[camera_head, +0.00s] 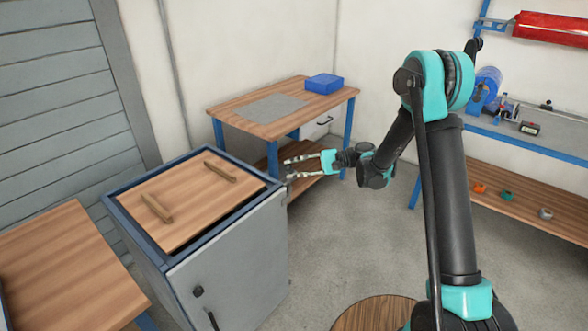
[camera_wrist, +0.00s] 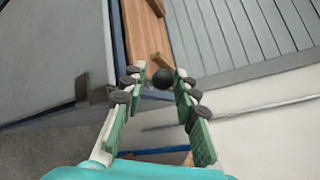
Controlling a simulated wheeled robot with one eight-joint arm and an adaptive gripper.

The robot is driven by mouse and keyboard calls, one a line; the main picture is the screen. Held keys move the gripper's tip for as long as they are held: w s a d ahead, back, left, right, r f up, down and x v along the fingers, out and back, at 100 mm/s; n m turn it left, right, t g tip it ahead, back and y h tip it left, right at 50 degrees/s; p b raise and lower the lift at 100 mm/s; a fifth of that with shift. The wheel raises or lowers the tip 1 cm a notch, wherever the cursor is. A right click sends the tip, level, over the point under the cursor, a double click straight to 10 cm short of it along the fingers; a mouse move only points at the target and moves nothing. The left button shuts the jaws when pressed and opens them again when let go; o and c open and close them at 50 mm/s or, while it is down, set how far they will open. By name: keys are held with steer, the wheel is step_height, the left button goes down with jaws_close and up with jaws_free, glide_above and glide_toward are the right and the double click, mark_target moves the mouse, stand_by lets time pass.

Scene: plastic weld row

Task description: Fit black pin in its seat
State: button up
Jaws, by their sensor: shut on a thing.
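The black pin (camera_wrist: 163,79) shows in the wrist view as a dark rounded end between the fingertips of my gripper (camera_wrist: 158,84). My gripper is shut on it. In the head view my gripper (camera_head: 288,168) points left, beside the right edge of the grey cabinet and in front of the wooden workbench. The pin is too small to make out clearly there. Much of the pin is hidden by the fingers. I cannot make out its seat in either view.
The grey cabinet (camera_head: 232,262) has a wooden top with two wooden bars (camera_head: 156,207). Behind stands a workbench (camera_head: 225,112) with a blue box (camera_head: 324,84). A wooden table (camera_head: 62,270) is at lower left. A blue-framed bench (camera_head: 540,140) stands right. Grey floor (camera_head: 335,235) lies clear between.

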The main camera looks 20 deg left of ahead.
steer(key=shift+s+r, duration=0.1)
steer(key=shift+r, duration=0.05)
steer(key=shift+f, duration=0.2)
stand_by(0.6)
steer(key=shift+f, duration=0.95)
steer(key=shift+f, duration=0.75)
steer(key=shift+f, duration=0.25)
steer(key=shift+d+f, duration=0.1)
steer(key=shift+f, duration=0.35)
stand_by(1.2)
steer(key=o, duration=1.1)
steer(key=shift+o, duration=0.2)
steer(key=shift+o, duration=1.4)
